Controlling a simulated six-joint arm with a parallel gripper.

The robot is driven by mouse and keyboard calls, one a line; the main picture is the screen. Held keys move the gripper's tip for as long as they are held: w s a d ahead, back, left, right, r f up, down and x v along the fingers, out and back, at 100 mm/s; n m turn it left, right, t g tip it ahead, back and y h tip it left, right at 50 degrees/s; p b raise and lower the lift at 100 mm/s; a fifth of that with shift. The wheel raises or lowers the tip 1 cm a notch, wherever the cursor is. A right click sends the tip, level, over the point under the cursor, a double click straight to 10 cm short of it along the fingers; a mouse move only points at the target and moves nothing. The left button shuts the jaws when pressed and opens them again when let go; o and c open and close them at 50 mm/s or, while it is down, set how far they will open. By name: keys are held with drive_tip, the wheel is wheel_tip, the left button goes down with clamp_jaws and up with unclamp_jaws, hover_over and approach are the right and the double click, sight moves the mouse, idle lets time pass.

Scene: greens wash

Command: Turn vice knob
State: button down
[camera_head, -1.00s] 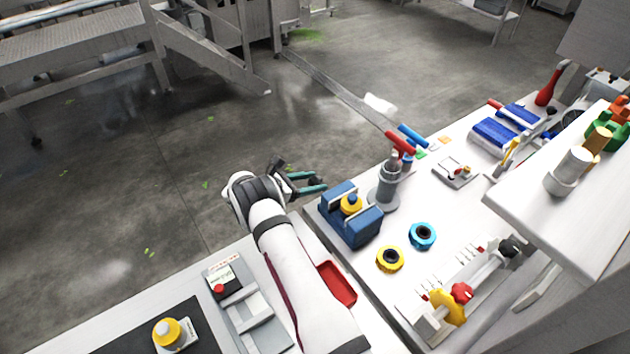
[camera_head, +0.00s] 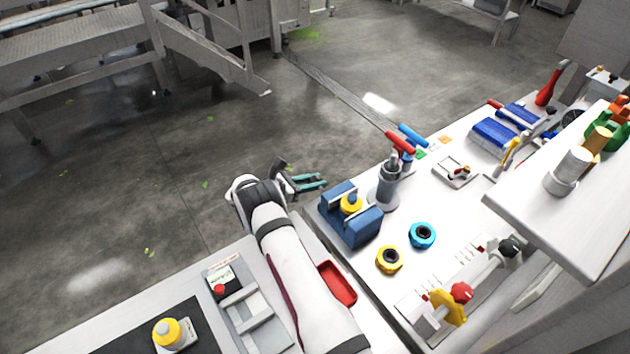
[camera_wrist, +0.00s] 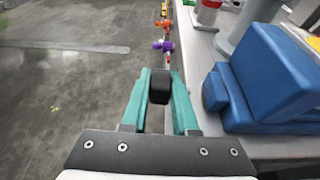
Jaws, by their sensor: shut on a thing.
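My gripper (camera_head: 316,184) is just left of the vice, past the bench edge. In the wrist view its two teal fingers (camera_wrist: 159,90) are shut on a black knob (camera_wrist: 159,87). The knob's link to the vice is hidden.
A grey cylinder (camera_head: 388,184) stands right behind the vice. A yellow ring (camera_head: 390,260) and a blue ring (camera_head: 422,236) lie on the bench to its right. A red tray (camera_head: 338,283) is beside my arm. Open floor lies left of the bench.

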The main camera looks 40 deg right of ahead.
drive_tip(key=h, duration=0.2)
drive_tip(key=shift+h, duration=0.4)
drive_tip(key=c, duration=0.7)
unclamp_jaws()
drive_tip(key=shift+a, duration=0.15)
drive_tip(key=a, duration=0.5)
drive_tip(key=a+r, duration=0.1)
drive_tip(key=a, duration=0.9)
drive_tip(key=shift+a+r, duration=0.25)
drive_tip(key=shift+r, duration=0.1)
